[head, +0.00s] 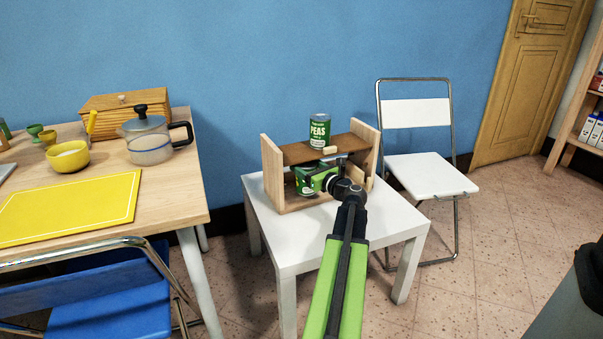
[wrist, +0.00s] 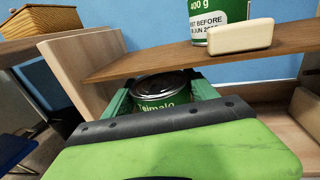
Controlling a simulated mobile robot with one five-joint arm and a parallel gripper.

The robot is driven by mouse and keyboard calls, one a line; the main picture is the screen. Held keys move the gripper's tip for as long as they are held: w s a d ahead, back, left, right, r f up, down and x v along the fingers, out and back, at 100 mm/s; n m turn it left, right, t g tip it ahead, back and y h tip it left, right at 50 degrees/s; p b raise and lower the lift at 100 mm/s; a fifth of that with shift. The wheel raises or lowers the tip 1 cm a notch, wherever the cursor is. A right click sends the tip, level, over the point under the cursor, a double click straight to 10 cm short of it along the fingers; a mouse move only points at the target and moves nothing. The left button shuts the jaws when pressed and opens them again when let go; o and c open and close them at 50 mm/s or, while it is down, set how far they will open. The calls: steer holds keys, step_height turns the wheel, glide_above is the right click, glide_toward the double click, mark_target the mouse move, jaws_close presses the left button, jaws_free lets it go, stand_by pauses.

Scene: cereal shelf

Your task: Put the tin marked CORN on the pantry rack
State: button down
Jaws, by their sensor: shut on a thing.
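The wooden pantry rack (head: 271,172) stands on a small white table, with an upper shelf between two side panels. My gripper (head: 318,183) is inside the rack, below the upper shelf. It is shut on a green tin with a dark lid, seen between the fingers in the wrist view (wrist: 162,88). The tin looks upright. I cannot tell whether its base touches the rack's lower board. A green PEAS tin (head: 319,131) stands on the upper shelf.
A cream block (wrist: 240,36) sits at the upper shelf's front edge, before the PEAS tin. The shelf (wrist: 150,66) is close above my gripper. The white table (head: 290,240) has bare room in front. A folding chair (head: 430,175) stands right, a wooden table (head: 165,190) left.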

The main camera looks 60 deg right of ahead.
steer(key=x, duration=0.2)
steer(key=shift+w+d, duration=0.15)
steer(key=shift+w, duration=0.15)
step_height(320, 180, down, 4)
steer(key=b, duration=0.4)
steer(key=shift+r, duration=0.25)
steer(key=shift+f, duration=0.15)
steer(key=shift+c, duration=1.3)
jaws_free()
steer(key=shift+s+r+p, duration=0.2)
steer(key=shift+r+p, duration=0.05)
steer(key=shift+p, duration=0.1)
steer(key=v, duration=1.1)
steer(key=shift+s+a, duration=0.3)
